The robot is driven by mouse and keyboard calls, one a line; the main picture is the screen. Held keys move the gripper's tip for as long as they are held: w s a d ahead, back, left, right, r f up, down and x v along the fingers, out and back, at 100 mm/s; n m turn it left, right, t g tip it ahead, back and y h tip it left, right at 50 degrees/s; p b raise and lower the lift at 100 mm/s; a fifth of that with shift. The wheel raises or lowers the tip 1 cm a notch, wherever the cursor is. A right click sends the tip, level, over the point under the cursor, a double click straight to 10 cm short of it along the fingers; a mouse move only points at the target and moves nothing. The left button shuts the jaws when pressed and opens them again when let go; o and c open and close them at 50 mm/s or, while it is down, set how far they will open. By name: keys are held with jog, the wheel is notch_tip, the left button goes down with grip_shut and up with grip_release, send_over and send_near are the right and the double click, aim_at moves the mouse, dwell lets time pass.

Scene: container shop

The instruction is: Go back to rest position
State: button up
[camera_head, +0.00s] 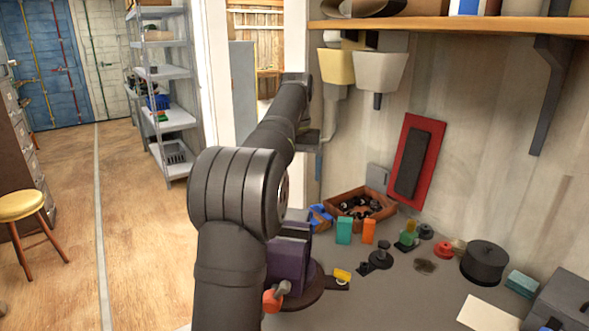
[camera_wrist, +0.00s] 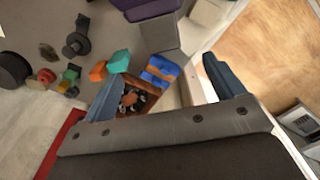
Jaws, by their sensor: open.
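My arm reaches up and away over the left end of the grey worktop (camera_head: 400,292) in the head view. My gripper (camera_head: 318,160) is high near the wall's left edge, partly hidden by the arm. In the wrist view my gripper (camera_wrist: 163,88) is open, with its two blue-grey fingers wide apart and nothing between them. The wooden tray (camera_head: 388,212) with small dark parts lies below it on the worktop. It also shows in the wrist view (camera_wrist: 150,103), partly covered by one finger.
Teal (camera_head: 344,231) and orange (camera_head: 368,231) blocks stand before the tray. A black round pot (camera_head: 484,262) and a grey box (camera_head: 562,300) are at right. A red-framed panel (camera_head: 414,160) leans on the wall under a shelf (camera_head: 450,26). Open floor lies left, with a yellow stool (camera_head: 21,205).

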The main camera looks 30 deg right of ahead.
jog(key=shift+f, duration=0.15)
notch_tip(320, 180, down, 17)
jog(key=shift+f, duration=0.1)
dwell(0.7)
notch_tip(320, 180, up, 17)
notch_tip(320, 180, down, 17)
jog(key=shift+s+d, duration=0.1)
jog(key=shift+s, duration=0.05)
jog(key=shift+s+d+m, duration=0.35)
jog(key=shift+m, duration=0.25)
dwell(0.4)
